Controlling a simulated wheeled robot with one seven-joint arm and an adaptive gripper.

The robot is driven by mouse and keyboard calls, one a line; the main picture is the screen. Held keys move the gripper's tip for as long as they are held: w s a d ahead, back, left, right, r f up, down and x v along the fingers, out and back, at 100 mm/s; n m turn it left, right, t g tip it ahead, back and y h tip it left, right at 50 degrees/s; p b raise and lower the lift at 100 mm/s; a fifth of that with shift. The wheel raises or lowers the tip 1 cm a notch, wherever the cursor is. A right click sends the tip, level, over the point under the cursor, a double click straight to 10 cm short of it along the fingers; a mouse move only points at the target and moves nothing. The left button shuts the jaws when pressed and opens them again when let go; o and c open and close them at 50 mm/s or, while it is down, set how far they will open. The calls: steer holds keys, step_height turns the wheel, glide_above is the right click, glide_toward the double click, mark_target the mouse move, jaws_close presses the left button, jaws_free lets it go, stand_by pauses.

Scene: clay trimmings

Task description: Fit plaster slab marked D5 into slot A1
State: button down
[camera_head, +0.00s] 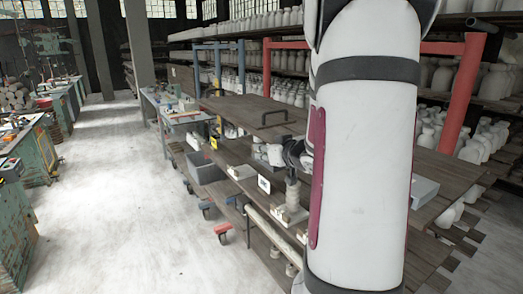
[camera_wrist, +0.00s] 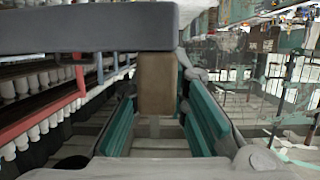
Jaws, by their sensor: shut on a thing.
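In the wrist view my gripper (camera_wrist: 158,112) shows two teal-padded fingers, with a narrow brown block (camera_wrist: 157,84) between their far ends. A broad grey slab-like piece (camera_wrist: 85,31) crosses the top of that view, against the brown block. No D5 mark is readable on either. In the head view my white arm fills the centre right and hides much of the bench. A small white card (camera_head: 264,185) with unreadable dark marks stands at the bench's front edge. A pale flat piece (camera_head: 291,215) lies beside it. I cannot make out slot A1.
The wooden bench (camera_head: 240,107) runs away at centre, with a dark handle-shaped piece (camera_head: 273,116) on top. A grey bin (camera_head: 207,168) sits on its left side. A grey box (camera_head: 425,190) is right of my arm. The pale floor (camera_head: 110,200) is open at left.

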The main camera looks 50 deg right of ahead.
steer(key=shift+s+d+p, duration=0.25)
steer(key=shift+d+p, duration=0.1)
steer(key=shift+d, duration=0.4)
steer(key=shift+s+d+p, duration=0.25)
steer(key=shift+d+p, duration=0.1)
steer(key=shift+d, duration=0.35)
steer(key=shift+p, duration=1)
stand_by(1.5)
steer(key=shift+s+d+p, duration=0.3)
steer(key=shift+d+p, duration=0.2)
steer(key=shift+d, duration=0.4)
steer(key=shift+s+d+p, duration=0.25)
steer(key=shift+d+p, duration=0.2)
steer(key=shift+d, duration=0.45)
steer(key=shift+s+d+p, duration=0.3)
steer(key=shift+d+p, duration=0.2)
steer(key=shift+d, duration=0.4)
steer(key=shift+s+d, duration=0.25)
steer(key=shift+d, duration=0.55)
steer(key=shift+s+d, duration=0.25)
steer(key=shift+d, duration=0.5)
